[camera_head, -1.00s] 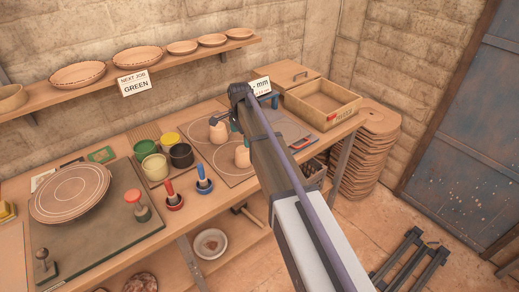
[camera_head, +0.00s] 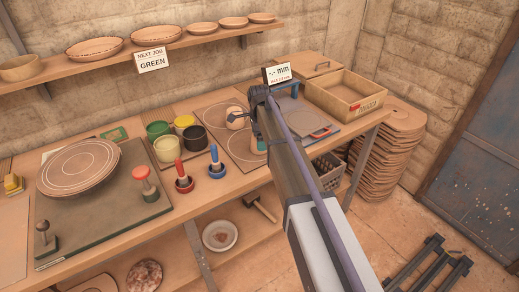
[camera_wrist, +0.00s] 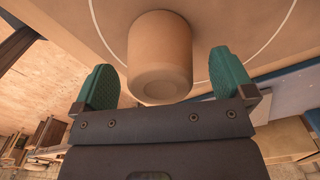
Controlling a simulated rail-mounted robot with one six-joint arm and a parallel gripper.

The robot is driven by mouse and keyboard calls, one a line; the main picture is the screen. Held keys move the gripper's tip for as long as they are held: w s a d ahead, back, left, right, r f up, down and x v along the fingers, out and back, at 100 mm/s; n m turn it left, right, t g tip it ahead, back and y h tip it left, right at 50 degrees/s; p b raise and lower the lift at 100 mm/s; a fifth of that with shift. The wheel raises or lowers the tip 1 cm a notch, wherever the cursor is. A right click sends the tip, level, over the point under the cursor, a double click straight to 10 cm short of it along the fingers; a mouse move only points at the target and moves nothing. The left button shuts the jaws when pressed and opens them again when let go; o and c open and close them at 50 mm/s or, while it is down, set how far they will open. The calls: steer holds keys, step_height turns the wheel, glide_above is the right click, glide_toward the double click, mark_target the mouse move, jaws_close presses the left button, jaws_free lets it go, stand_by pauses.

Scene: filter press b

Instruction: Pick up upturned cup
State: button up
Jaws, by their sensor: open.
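A plain tan clay cup (camera_wrist: 160,42) stands on a board marked with a pale ring in the wrist view. My gripper (camera_wrist: 163,66) is open, with one green finger on either side of the cup. The fingers appear apart from it, and nothing is held. In the head view, my arm reaches over the right part of the bench, and the gripper and near cup are largely hidden behind it. A second clay piece (camera_head: 236,119) stands on the ringed board just behind and left.
Several paint pots (camera_head: 183,122), a red-handled tool (camera_head: 181,175) and a blue-handled tool (camera_head: 216,160) stand left of my arm. A wooden tray (camera_head: 340,97) and a small display sign (camera_head: 279,74) are at the back right. A shelf (camera_head: 190,40) of dishes runs above the bench.

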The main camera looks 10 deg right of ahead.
step_height(320, 180, down, 3)
steer(key=shift+b, duration=0.65)
steer(key=shift+r, duration=0.25)
steer(key=c, duration=1)
